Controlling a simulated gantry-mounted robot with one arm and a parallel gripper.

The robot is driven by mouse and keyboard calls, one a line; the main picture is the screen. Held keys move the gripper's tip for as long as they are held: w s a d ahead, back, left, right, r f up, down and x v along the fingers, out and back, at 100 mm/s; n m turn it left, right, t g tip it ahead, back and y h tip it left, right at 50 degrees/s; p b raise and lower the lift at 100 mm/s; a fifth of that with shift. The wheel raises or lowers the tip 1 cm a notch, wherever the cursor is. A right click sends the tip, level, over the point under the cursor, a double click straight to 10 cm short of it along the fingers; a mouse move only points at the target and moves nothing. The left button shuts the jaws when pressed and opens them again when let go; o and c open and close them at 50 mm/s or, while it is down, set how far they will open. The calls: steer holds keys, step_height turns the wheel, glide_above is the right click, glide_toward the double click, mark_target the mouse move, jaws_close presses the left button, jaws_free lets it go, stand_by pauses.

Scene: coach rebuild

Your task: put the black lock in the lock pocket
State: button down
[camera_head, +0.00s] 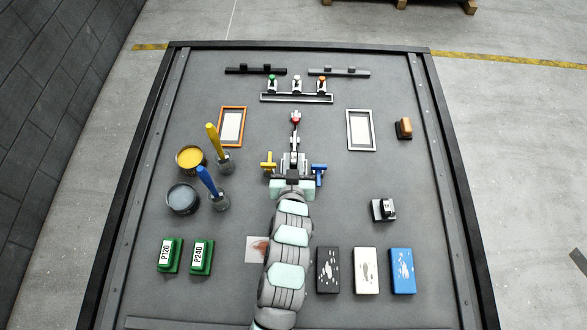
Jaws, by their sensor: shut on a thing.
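My gripper (293,166) is at the middle of the grey table, reaching in from the front. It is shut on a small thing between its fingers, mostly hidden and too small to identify. Just beyond it stands a slim metal piece with a red tip (295,117); I cannot tell whether they touch. I cannot clearly pick out the black lock or the lock pocket. A black bar (255,70) with small raised blocks lies at the back left. A black and silver block (384,209) sits at right.
A yellow T-handled piece (268,162) and a blue one (320,173) flank the gripper closely. Left are paint cans (182,199) and jars with brushes (220,198). An orange frame (232,127) and a grey frame (361,130) lie farther back.

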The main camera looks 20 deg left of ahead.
steer(key=shift+f, duration=2.1)
steer(key=shift+f, duration=0.2)
steer(key=c, duration=1.3)
jaws_free()
steer(key=shift+r, duration=0.1)
steer(key=shift+s+r, duration=0.1)
steer(key=shift+r, duration=0.05)
steer(key=v, duration=1.1)
steer(key=shift+s+d, duration=0.1)
steer(key=shift+s, duration=0.2)
